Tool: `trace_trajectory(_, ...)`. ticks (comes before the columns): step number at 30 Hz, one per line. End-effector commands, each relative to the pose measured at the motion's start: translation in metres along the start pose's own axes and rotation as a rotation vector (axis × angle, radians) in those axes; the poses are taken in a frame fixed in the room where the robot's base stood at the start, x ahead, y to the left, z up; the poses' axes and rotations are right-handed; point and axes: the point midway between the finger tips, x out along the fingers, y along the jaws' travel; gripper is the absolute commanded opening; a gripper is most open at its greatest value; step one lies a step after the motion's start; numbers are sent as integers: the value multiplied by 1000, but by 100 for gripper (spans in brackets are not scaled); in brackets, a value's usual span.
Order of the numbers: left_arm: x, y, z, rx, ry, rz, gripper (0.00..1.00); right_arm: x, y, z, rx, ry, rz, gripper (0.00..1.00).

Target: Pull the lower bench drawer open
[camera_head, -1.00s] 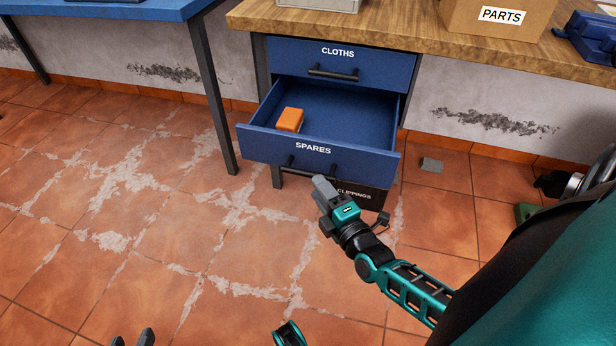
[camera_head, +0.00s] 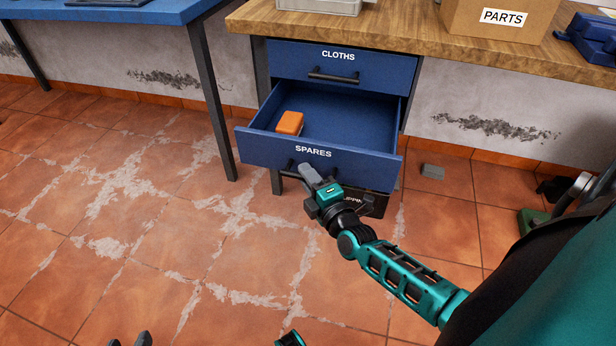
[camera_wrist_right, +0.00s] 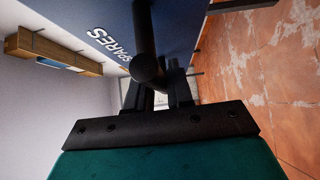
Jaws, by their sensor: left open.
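The lower bench drawer (camera_head: 355,167), blue and labelled SPARES, stands pulled well out below the shut CLOTHS drawer (camera_head: 390,70). My right gripper (camera_head: 306,172) is at the drawer's black bar handle (camera_head: 290,165) and hides its middle. In the right wrist view, the handle (camera_wrist_right: 146,50) runs down to the fingers (camera_wrist_right: 160,95). The fingers look apart, with a gap between them, and I see no firm clamp on the bar. My left gripper (camera_head: 131,341) is open and empty at the bottom edge, only its fingertips in view.
An orange block (camera_head: 290,123) lies inside the open drawer. A dark bin (camera_head: 377,205), its label partly hidden, stands on the floor below. A PARTS box (camera_head: 480,20) sits on the wooden benchtop (camera_head: 410,35). The tiled floor at left is clear.

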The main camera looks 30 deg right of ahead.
Motion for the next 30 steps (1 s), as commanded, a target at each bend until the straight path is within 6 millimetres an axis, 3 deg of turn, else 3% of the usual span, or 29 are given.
trace_trajectory(5,1,-1,1,-1,-2,-2,43,0,0,0,0,0,0,0)
trace_trajectory(19,-1,-1,-1,-1,-2,-3,43,-2,1,-2,1,-1,-1,0)
trace_trajectory(25,-12,-3,-18,-1,5,-13,43,-19,5,-19,4,-1,-5,0)
trace_trajectory(30,-17,-8,-17,0,4,-30,43,-34,2,-34,3,0,-5,0)
